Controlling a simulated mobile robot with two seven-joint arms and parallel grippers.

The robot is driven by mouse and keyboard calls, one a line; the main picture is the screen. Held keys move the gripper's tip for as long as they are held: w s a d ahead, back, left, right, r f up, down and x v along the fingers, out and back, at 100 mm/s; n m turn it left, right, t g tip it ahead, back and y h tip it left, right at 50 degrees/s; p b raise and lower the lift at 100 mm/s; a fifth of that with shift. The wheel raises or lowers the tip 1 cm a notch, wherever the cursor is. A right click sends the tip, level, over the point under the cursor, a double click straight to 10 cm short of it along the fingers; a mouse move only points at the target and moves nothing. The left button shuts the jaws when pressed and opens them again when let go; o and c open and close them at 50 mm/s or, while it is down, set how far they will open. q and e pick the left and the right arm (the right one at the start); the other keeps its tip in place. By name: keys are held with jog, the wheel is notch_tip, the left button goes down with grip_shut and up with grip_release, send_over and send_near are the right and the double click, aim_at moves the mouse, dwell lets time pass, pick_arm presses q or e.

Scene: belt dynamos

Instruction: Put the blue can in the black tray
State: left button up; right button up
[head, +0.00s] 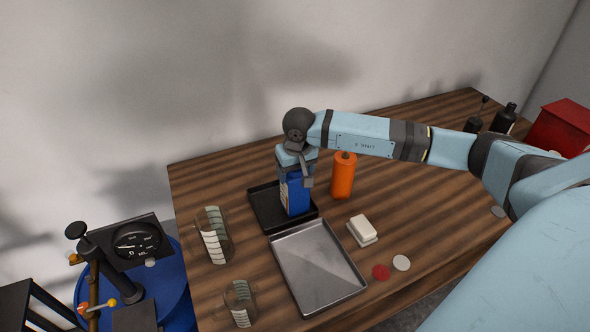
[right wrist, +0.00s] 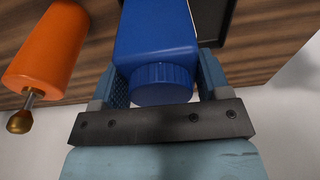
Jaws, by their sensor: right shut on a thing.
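The blue can (head: 295,197), a boxy container with a round cap, is upright in my right gripper (head: 297,175). The jaws are shut around its upper part, one on each side. In the right wrist view the can (right wrist: 157,40) sits between the two fingers, cap toward the palm. The black tray (head: 264,213) lies on the wooden table, and the can is over its right part. I cannot tell whether the can's base touches the tray floor. My left gripper is not in view.
A grey metal tray (head: 315,277) lies just in front of the black tray. An orange bottle (head: 343,178) stands close to the right, and a white block (head: 362,229) lies nearer. Glass beakers (head: 214,237) stand at the left. A red box (head: 562,128) is far right.

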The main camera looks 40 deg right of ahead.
jog(key=shift+f, duration=0.15)
jog(key=shift+f+b, duration=0.25)
jog(key=shift+b, duration=0.05)
jog(key=o, duration=1.6)
jog(key=shift+r, duration=0.1)
jog(key=shift+r, duration=0.1)
jog(key=shift+r+p, duration=0.2)
jog(key=shift+p, duration=0.1)
jog(key=r+b, duration=0.1)
jog(key=r, duration=0.2)
jog(key=s+r, duration=0.1)
jog(key=r, duration=0.3)
jog(key=r+b, duration=0.1)
jog(key=r, duration=0.2)
jog(key=shift+s+a+r+b, duration=0.2)
jog(key=shift+s+r+b, duration=0.1)
jog(key=shift+s+r, duration=0.1)
jog(key=shift+r, duration=0.4)
